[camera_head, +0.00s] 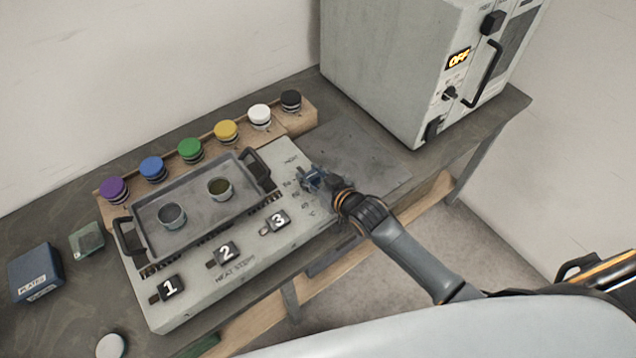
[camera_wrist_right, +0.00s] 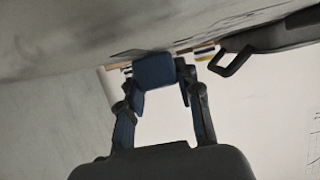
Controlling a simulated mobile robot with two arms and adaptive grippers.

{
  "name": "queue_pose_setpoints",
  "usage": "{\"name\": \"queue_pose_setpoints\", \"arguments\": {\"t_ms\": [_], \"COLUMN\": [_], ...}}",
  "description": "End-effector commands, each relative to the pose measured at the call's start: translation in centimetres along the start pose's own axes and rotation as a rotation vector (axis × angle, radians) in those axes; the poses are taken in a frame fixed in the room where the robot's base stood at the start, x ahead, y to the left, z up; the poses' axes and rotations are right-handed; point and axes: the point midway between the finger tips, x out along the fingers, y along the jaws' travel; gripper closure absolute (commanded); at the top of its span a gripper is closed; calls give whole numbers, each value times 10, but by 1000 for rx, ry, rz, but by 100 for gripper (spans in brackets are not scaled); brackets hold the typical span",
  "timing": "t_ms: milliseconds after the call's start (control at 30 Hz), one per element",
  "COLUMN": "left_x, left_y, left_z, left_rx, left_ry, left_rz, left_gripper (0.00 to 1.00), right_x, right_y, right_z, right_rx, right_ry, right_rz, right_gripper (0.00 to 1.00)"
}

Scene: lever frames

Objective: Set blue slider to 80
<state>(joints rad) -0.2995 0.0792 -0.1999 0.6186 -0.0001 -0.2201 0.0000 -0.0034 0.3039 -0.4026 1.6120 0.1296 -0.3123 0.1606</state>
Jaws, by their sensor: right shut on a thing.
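My right gripper (camera_head: 314,180) is at the right end of the grey heating panel (camera_head: 190,308), beside a small printed scale (camera_head: 297,194). In the right wrist view, a blue block (camera_wrist_right: 155,70), the blue slider's knob, sits between the fingertips of my right gripper (camera_wrist_right: 158,78), which is shut on it. In the head view the gripper covers most of the knob and its track. The scale's figures are too small to read surely, so I cannot tell the slider's exact setting. My left gripper is not in view.
A grey tray (camera_head: 197,207) with two small cups stands on the panel. Numbered switches (camera_head: 226,252) line its front. Colored-lid jars (camera_head: 190,150) stand behind. A large cabinet (camera_head: 385,70) reading OFF is at the back right. A blue box (camera_head: 36,270) sits at left.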

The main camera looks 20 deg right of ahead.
Motion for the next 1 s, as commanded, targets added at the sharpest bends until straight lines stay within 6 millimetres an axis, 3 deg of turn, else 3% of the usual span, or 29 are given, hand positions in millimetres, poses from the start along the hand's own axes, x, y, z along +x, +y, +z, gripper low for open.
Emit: {"name": "queue_pose_setpoints", "arguments": {"t_ms": [200,233,333,733,1000], "left_x": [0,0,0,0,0], "left_y": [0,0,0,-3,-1], "left_z": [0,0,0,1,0], "left_rx": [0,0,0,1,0], "left_ry": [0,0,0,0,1], "left_rz": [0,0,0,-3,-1], "left_gripper": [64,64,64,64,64], "right_x": [-1,-1,-1,-8,-59], "right_y": [0,0,0,0,0], "right_z": [2,2,2,2,3], "right_rx": [0,0,0,0,-1], "right_ry": [-6,-6,-5,-4,-6], "right_rz": [0,0,0,0,0], "right_gripper": [100,60,42,42,42]}}
